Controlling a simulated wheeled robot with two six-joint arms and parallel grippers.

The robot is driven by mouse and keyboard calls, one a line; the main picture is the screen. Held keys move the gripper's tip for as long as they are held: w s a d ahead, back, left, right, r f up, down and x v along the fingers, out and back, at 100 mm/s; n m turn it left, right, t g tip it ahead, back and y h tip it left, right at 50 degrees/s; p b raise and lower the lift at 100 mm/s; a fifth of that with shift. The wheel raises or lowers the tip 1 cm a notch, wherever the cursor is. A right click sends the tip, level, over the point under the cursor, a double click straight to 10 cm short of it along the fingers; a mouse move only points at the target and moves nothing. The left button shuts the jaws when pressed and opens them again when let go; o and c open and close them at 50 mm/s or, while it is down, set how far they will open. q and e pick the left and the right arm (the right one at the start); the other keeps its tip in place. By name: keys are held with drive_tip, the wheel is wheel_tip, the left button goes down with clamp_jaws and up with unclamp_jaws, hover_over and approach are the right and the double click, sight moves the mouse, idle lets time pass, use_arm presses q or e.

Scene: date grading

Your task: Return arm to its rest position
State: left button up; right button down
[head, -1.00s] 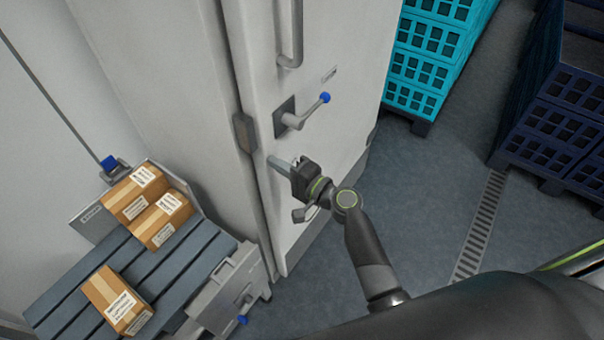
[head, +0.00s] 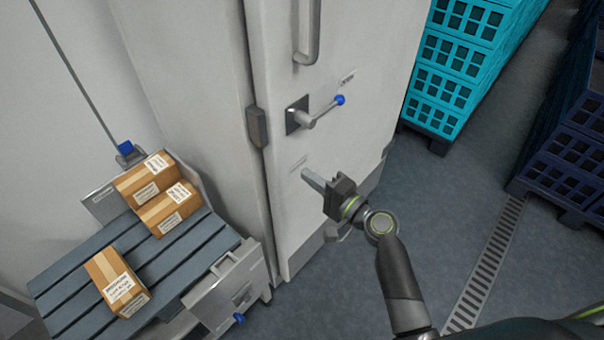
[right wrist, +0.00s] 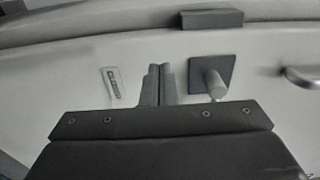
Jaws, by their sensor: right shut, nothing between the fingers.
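My right gripper (head: 312,181) is in front of the white door (head: 360,130), below its lever handle (head: 318,112). Its fingers are shut with nothing between them. In the right wrist view the two fingers (right wrist: 158,84) are together, pointing toward the pale door surface, with the square handle plate (right wrist: 211,76) to their right. I cannot tell whether the fingertips touch the door. My right arm (head: 400,285) comes in from the bottom. My left gripper does not show.
A slatted roller table (head: 75,283) with several cardboard boxes (head: 117,280) stands at the left. Turquoise crates (head: 455,75) stand behind the door and dark blue crates (head: 575,160) at the right. The floor (head: 450,215) between, with a drain grate (head: 490,265), is clear.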

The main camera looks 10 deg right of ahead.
drive_tip(key=b+v, duration=0.1)
drive_tip(key=v, duration=0.5)
drive_tip(key=s+d+f+n+g+h, duration=0.1)
drive_tip(key=s+d+f+g+h, duration=0.15)
drive_tip(key=f, duration=0.85)
drive_tip(key=s+d+f+g+h, duration=0.2)
drive_tip(key=s+d+f+h, duration=0.15)
drive_tip(key=f, duration=0.65)
drive_tip(key=s+d+f+n+g+h, duration=0.1)
drive_tip(key=s+d+f+g+h, duration=0.15)
drive_tip(key=f, duration=0.85)
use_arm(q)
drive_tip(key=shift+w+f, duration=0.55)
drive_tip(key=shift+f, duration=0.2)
use_arm(e)
drive_tip(key=s+d+f+n+g+h, duration=0.1)
drive_tip(key=s+d+f+n+g, duration=0.1)
drive_tip(key=s+f, duration=0.4)
drive_tip(key=s+d+f+n+g+h, duration=0.1)
drive_tip(key=s+f, duration=0.5)
drive_tip(key=s, duration=1)
drive_tip(key=s+d+f+n+g+h, duration=0.1)
drive_tip(key=s+d+f+n+g, duration=0.2)
drive_tip(key=s, duration=0.8)
wheel_tip(320, 180, down, 3)
drive_tip(key=shift+s+d+f+n, duration=0.15)
drive_tip(key=shift+d+n, duration=0.35)
drive_tip(key=shift+n, duration=0.7)
